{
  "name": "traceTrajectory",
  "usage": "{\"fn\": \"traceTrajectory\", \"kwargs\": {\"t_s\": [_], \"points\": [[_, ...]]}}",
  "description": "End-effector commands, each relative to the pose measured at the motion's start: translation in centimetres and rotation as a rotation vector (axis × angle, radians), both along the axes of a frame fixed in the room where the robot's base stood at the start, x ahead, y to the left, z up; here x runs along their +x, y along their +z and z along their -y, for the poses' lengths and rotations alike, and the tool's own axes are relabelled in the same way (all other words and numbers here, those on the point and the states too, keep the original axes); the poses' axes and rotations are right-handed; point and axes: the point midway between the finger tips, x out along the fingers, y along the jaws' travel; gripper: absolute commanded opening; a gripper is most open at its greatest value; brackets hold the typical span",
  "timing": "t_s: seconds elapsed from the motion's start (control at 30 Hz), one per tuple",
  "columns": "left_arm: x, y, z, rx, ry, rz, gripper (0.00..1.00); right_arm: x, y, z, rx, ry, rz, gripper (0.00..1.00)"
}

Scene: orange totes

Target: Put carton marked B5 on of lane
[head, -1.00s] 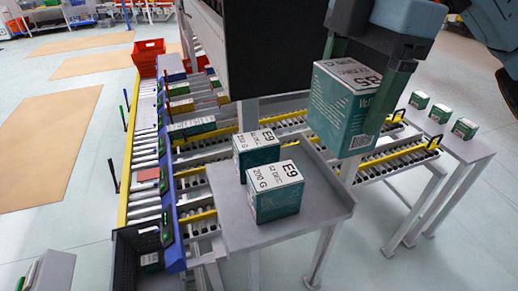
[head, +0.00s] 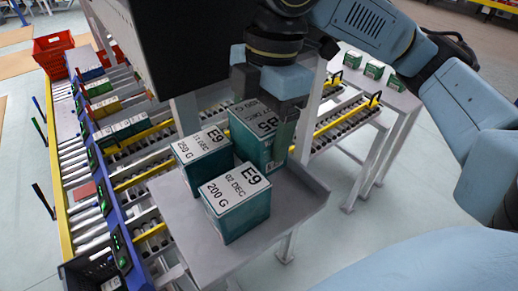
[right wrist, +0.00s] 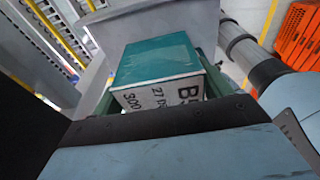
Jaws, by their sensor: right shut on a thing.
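The carton marked B5 (head: 250,137) is teal with a white top, and it also shows in the right wrist view (right wrist: 158,60). My right gripper (head: 265,118) is shut on it from above, with a finger along its side. The carton is at the back of the grey table, close behind two E9 cartons (head: 238,200) (head: 203,158). I cannot tell whether its base touches the table. The roller lanes (head: 145,165) with yellow rails run behind and left of the table. My left gripper is not in view.
The grey table (head: 305,195) has a raised rim and some bare surface at its right. Another table (head: 400,98) at the back right holds small teal cartons. Small boxes (head: 120,130) stand on the lanes. Red totes (head: 52,55) are at the far left.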

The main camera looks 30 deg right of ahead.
Motion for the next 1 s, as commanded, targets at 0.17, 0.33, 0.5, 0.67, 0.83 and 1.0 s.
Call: {"fn": "traceTrajectory", "kwargs": {"t_s": [0.17, 0.33, 0.5, 0.67, 0.83, 1.0], "points": [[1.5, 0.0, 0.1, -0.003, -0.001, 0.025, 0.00, 0.0, -1.6, 0.0, 0.000, 0.000, -0.002, 0.48], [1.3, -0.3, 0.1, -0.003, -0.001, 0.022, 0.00, -0.1, -4.3, 0.0, -0.001, -0.001, -0.002, 0.48], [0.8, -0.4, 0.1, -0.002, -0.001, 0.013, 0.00, 0.0, -5.0, 0.0, 0.001, 0.002, 0.002, 0.48], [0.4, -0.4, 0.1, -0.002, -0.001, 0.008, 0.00, 0.0, -5.0, 0.0, 0.001, 0.001, 0.002, 0.48], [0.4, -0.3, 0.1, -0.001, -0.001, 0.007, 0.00, 0.0, -5.3, 0.0, 0.000, 0.001, 0.001, 0.80], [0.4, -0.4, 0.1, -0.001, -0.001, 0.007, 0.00, 0.0, -5.3, 0.0, 0.000, 0.001, 0.001, 0.99]]}}
